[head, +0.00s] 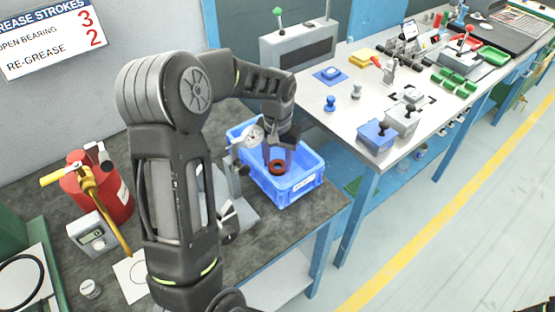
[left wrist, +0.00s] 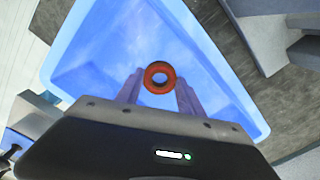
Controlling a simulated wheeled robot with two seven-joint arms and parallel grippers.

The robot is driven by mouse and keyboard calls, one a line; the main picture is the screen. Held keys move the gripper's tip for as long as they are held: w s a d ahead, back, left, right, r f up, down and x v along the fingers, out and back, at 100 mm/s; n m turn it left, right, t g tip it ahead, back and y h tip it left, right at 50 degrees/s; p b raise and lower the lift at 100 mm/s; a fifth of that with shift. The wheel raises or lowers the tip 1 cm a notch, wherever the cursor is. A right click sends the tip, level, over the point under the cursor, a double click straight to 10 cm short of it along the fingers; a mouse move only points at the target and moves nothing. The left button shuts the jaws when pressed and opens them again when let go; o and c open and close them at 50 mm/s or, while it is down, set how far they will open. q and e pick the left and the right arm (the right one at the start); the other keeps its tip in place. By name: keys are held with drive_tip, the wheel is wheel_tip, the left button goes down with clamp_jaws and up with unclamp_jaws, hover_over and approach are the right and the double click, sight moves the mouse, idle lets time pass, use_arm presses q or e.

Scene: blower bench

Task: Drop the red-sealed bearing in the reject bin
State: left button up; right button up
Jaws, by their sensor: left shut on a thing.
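The red-sealed bearing (head: 277,167) is a small ring with a red-orange seal and a dark centre hole. My left gripper (head: 278,156) is shut on it and holds it over the blue reject bin (head: 291,189). In the left wrist view the bearing (left wrist: 159,77) sits between the two fingertips, with the bin (left wrist: 253,118) around and below it. The height of the bearing above the bin floor is hard to tell. The bin looks empty apart from this. My right gripper is not in view.
A dial gauge stand (head: 247,140) stands close to the bin's left side. A red grease canister (head: 100,190) and a small scale-like box (head: 92,232) are at the left. A white bench (head: 335,120) with fixtures adjoins on the right.

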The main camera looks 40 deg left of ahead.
use_arm(q)
drive_tip(key=o, duration=1.4)
wheel_tip(320, 180, up, 8)
drive_tip(key=shift+b, duration=0.3)
drive_tip(key=shift+f, duration=0.1)
